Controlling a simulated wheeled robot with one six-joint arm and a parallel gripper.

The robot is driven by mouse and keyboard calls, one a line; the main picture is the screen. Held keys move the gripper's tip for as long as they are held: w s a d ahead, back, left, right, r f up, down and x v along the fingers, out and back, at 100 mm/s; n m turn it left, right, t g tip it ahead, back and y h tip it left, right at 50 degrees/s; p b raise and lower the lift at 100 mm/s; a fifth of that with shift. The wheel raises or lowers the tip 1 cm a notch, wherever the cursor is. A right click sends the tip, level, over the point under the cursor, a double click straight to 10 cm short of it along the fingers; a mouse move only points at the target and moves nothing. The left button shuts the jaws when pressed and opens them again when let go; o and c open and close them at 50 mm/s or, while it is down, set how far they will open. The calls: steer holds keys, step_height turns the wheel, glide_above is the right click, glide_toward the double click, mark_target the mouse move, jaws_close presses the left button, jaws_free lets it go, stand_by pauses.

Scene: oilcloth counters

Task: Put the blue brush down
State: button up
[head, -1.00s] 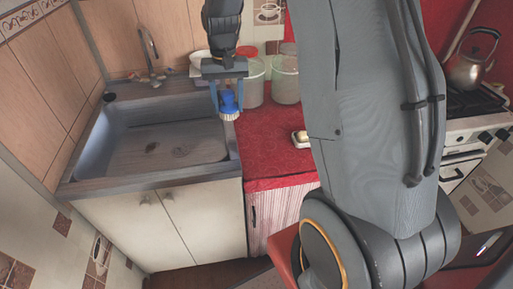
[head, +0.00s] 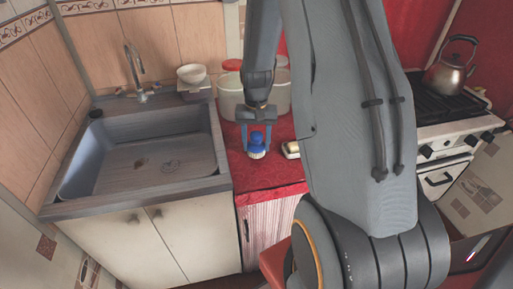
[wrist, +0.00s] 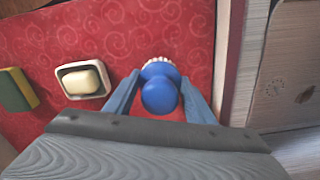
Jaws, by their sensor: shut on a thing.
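The blue brush (head: 257,141) has a round blue knob and pale bristles that point down. My gripper (head: 257,143) is shut on it, one finger on each side. The brush is over the red counter (head: 265,178), right of the sink; I cannot tell whether its bristles touch the cloth. In the wrist view the brush (wrist: 159,92) sits between the two fingers (wrist: 160,98), with some pale bristles showing beyond the blue knob.
A soap dish (wrist: 83,80) with a pale bar and a green-yellow sponge (wrist: 16,90) lie left of the brush in the wrist view. The sink (head: 140,165) is beside the counter. Containers (head: 230,95) stand behind. Bare red cloth surrounds the brush.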

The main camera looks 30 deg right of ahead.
steer(key=shift+f, duration=1.2)
steer(key=shift+f, duration=0.15)
steer(key=o, duration=0.9)
steer(key=shift+o, duration=0.2)
